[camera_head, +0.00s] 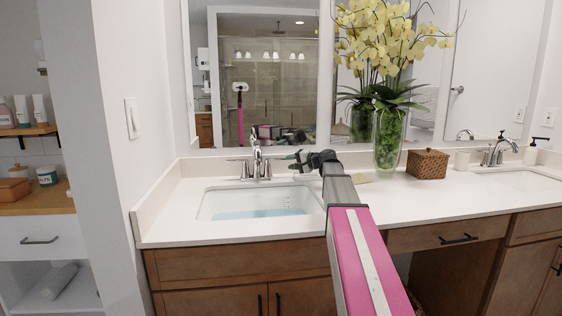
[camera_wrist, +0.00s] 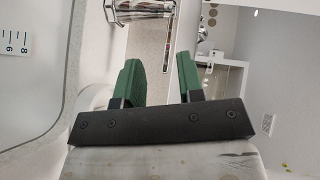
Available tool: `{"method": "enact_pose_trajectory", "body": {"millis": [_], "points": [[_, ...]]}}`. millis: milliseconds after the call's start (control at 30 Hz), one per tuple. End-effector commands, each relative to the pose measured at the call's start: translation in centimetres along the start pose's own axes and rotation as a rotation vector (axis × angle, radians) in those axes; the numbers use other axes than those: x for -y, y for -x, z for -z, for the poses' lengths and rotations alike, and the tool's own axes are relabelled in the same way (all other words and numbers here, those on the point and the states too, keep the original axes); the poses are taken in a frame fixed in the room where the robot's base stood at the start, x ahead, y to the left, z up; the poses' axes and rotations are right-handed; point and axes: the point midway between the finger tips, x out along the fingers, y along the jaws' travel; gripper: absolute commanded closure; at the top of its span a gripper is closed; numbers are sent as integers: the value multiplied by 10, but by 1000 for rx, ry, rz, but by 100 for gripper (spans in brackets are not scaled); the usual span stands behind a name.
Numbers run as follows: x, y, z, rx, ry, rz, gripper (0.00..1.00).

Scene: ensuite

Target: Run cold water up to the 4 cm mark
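The left sink basin (camera_head: 225,199) holds a pool of pale blue water (camera_head: 258,213). A chrome faucet (camera_head: 257,158) with a lever on each side stands behind it; no stream shows clearly from its spout. My gripper (camera_head: 293,161) is just right of the faucet, close to the right lever (camera_head: 272,160); I cannot tell if they touch. In the wrist view my green fingers (camera_wrist: 158,65) are apart with nothing between them, and a chrome part (camera_wrist: 145,8) lies beyond the tips. A depth scale (camera_wrist: 17,42) on the basin wall reads 6 and 8; the water level is not visible there.
A vase of yellow orchids (camera_head: 388,140), a woven box (camera_head: 427,164) and a soap dish (camera_head: 362,178) stand right of my arm. A second sink (camera_head: 515,175) is farther right. The mirror (camera_head: 270,80) is behind the faucet. The counter left of the basin is clear.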

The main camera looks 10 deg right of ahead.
Motion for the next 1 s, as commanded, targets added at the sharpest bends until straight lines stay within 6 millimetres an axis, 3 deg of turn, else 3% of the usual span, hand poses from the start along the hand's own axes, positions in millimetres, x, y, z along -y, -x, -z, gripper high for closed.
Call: {"method": "enact_pose_trajectory", "body": {"millis": [200, 367, 1000], "points": [[-14, 24, 13, -94, -140, 168, 65], [-14, 23, 18, -110, -164, 199, 65], [4, -69, 29, -108, -162, 197, 65]]}}
